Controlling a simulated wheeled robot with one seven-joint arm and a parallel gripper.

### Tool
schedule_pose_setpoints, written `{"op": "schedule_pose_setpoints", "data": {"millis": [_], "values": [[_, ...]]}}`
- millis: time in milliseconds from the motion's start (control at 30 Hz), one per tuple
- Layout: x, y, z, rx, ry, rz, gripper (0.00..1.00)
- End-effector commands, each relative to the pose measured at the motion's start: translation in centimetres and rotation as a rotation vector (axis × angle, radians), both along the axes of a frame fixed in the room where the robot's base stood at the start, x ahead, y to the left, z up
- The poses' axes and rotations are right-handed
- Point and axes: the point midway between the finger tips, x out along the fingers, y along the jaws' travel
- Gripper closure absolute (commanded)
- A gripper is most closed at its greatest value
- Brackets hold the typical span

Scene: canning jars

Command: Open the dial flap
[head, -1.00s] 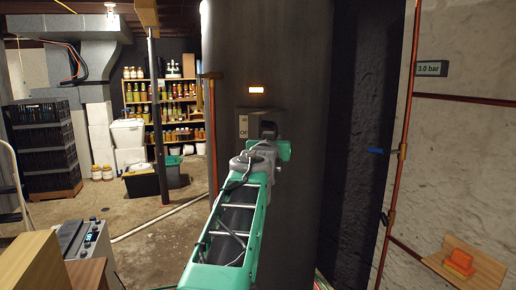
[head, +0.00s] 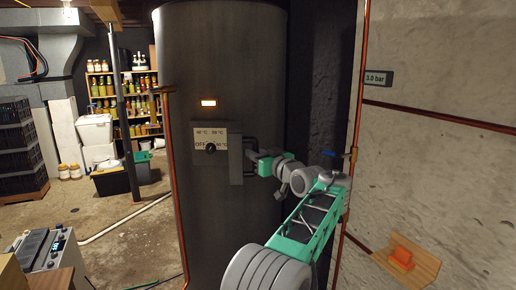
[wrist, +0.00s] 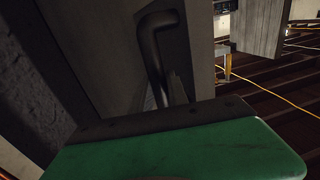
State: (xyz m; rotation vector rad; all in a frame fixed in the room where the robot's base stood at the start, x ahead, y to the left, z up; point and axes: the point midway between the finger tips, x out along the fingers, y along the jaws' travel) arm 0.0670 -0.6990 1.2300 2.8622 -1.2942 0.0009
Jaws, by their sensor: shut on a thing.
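The dial flap (head: 236,158) is a grey plate on the front of the dark tank (head: 225,60). It stands swung out at the right of the dial plate, at a steep angle to my view. The pale dial plate (head: 203,135) shows markings and a black knob (head: 211,148), all uncovered. My gripper (head: 251,157) is at the flap's right side, shut on its dark handle. In the wrist view the bent handle bar (wrist: 157,45) runs down to the jaws, beside the grey flap (wrist: 200,45). The fingertips' grip is partly hidden.
A copper pipe (head: 353,130) with a blue-handled valve runs right of my arm. A wall shelf (head: 415,272) holds an orange object. Open floor lies left of the tank.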

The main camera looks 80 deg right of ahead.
Motion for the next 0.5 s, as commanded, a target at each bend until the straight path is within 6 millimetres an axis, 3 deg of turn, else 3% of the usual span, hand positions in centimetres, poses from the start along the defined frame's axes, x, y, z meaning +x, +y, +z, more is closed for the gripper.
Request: {"op": "schedule_pose_setpoints", "data": {"millis": [433, 467, 500], "values": [[-0.07, -0.21, 0.22, -0.005, 0.0, 0.008, 1.0], [-0.07, -0.21, 0.22, -0.005, 0.0, 0.008, 0.8], [-0.08, -0.2, 0.23, -0.005, 0.0, 0.008, 0.76]]}}
